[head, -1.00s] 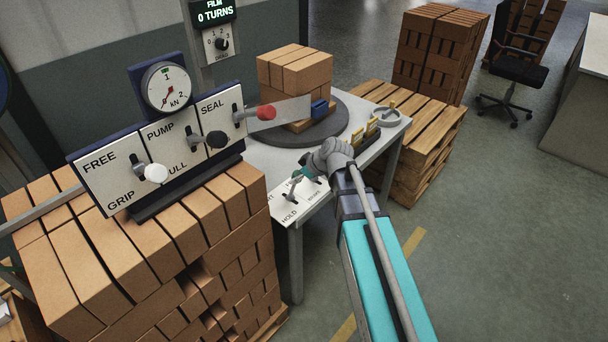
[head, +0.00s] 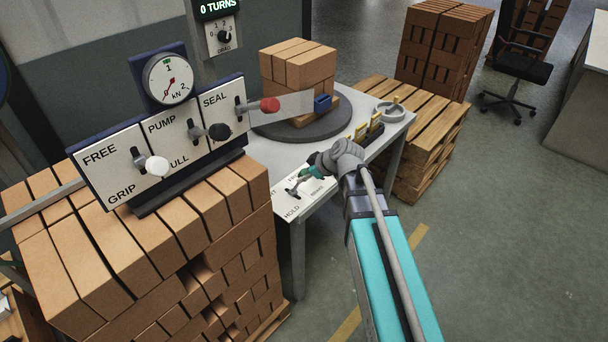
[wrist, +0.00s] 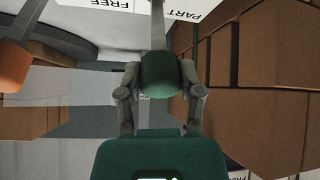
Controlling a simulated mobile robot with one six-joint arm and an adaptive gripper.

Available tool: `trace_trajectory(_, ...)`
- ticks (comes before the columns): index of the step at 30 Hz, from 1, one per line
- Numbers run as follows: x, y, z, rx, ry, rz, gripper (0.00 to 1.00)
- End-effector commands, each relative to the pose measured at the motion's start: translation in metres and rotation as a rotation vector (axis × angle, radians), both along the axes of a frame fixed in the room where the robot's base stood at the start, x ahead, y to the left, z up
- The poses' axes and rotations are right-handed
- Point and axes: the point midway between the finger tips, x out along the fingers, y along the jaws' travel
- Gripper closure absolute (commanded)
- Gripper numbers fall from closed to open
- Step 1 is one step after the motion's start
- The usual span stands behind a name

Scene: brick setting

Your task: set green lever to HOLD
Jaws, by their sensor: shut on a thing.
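The green lever's rounded green knob (wrist: 161,75) shows in the wrist view, on a grey stem that runs up toward the panel. My gripper (wrist: 160,82) is shut on this knob, one finger on each side. In the head view my gripper (head: 305,178) is low over the white lever panel (head: 284,206) at the table's near left corner. The HOLD label is at the panel's near edge. The knob is small there and partly covered by the gripper, so its exact setting is hard to read. FREE and PART labels show upside down at the top of the wrist view.
A board with white (head: 157,166), black (head: 219,132) and red (head: 269,105) levers stands left on stacked bricks. Behind the panel is a round turntable (head: 334,124) with bricks and a plate. A pallet (head: 438,142) stands right; the floor at front right is clear.

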Motion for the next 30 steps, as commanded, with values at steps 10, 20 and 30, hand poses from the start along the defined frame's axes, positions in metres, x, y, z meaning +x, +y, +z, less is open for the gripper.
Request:
trace_trajectory(10, -0.003, -0.001, -0.002, -0.005, 0.005, 0.002, 0.17)
trace_trajectory(20, -0.002, 0.000, -0.001, -0.004, 0.004, 0.003, 0.17)
trace_trajectory(30, -0.002, 0.000, 0.009, -0.003, 0.003, 0.003, 0.17)
